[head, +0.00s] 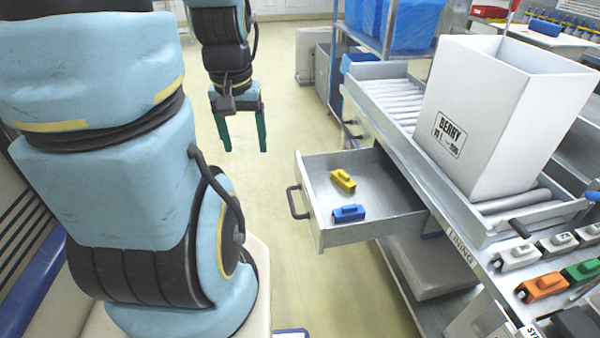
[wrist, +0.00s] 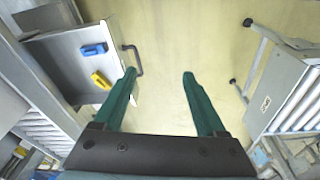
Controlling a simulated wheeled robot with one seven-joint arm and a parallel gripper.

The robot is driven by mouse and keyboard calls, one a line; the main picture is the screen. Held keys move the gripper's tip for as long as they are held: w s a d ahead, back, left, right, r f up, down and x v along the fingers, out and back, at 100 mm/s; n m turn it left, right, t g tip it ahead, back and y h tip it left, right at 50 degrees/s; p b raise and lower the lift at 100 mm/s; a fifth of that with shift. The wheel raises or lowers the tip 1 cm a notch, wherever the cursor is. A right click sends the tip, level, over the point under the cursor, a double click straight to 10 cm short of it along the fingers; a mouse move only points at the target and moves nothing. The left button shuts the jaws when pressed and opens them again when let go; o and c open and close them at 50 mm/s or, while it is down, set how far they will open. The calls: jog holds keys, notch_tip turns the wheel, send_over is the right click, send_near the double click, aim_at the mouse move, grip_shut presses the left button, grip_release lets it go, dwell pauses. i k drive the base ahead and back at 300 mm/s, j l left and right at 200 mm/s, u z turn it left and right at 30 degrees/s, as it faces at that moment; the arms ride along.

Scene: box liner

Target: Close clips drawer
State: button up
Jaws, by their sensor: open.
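The clips drawer (head: 375,222) is pulled out from the side of the roller bench in the head view. It holds a yellow clip (head: 343,180) and a blue clip (head: 348,212). Its dark handle (head: 293,201) is on the front panel, facing left. In the wrist view the open drawer (wrist: 62,62) is at upper left, with its handle (wrist: 136,59) just beyond the left finger's tip. My gripper (head: 241,148) is open and empty, beyond and to the left of the drawer in the head view, apart from the handle. It also shows in the wrist view (wrist: 160,72).
A white box (head: 490,115) stands on the roller bench (head: 470,220) above the drawer. Several coloured clips, including an orange one (head: 542,287), lie at the bench's right end. A rack with blue bins (head: 390,25) stands behind. The floor (head: 285,110) around my gripper is clear.

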aim_at(392, 206)
jog(key=l+u, duration=0.1)
jog(key=u, duration=0.85)
jog(key=k+l+u, duration=0.1)
jog(key=u, duration=0.4)
jog(key=k+l+u, duration=0.1)
jog(key=k+l, duration=0.15)
